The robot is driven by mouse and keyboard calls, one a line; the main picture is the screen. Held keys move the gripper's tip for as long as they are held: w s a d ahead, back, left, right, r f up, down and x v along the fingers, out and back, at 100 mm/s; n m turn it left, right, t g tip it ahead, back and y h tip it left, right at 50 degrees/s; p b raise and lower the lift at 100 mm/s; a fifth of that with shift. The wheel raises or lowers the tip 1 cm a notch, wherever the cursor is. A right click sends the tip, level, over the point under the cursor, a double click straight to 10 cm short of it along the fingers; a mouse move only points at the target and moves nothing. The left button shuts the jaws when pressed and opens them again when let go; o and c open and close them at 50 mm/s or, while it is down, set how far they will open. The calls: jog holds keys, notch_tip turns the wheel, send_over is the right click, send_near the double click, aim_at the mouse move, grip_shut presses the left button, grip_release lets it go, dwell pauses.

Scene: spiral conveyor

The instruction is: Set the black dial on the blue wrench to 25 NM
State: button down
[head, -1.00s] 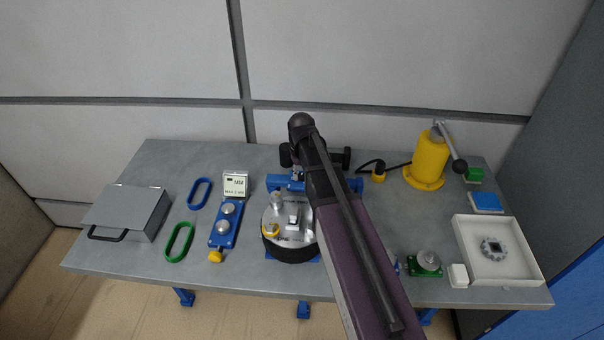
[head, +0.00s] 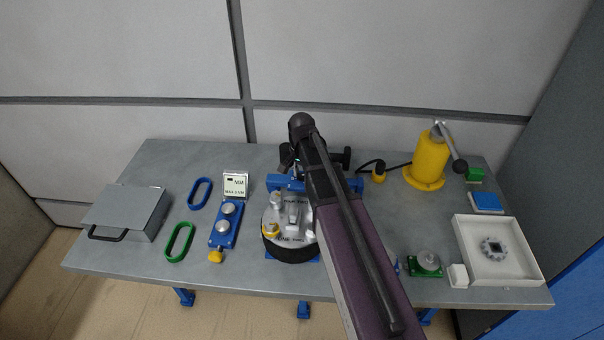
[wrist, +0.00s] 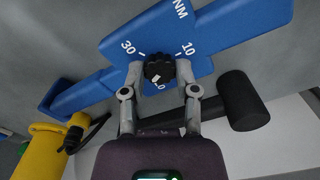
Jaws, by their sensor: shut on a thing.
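The blue wrench (wrist: 85,92) lies under my gripper in the wrist view, with white marks 30, 10 and NM on its face. Its black dial (wrist: 158,68) sits between the two fingertips of my gripper (wrist: 160,72), which is shut on it. A white mark shows on the dial's lower side, and a partly hidden label lies below it. The exact setting is hard to read. In the head view, blue parts of the wrench (head: 285,184) show beside my arm, which hides the dial.
A round silver-topped fixture (head: 290,238) stands in front of the wrench. A small display (head: 235,185) and a blue two-knob block (head: 225,225) are to its left. A yellow cylinder with a lever (head: 427,160) and a white tray (head: 535,272) are at the right.

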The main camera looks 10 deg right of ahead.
jog(key=m, duration=0.4)
jog(key=shift+m, duration=0.4)
jog(key=shift+c, duration=1.8)
grip_release()
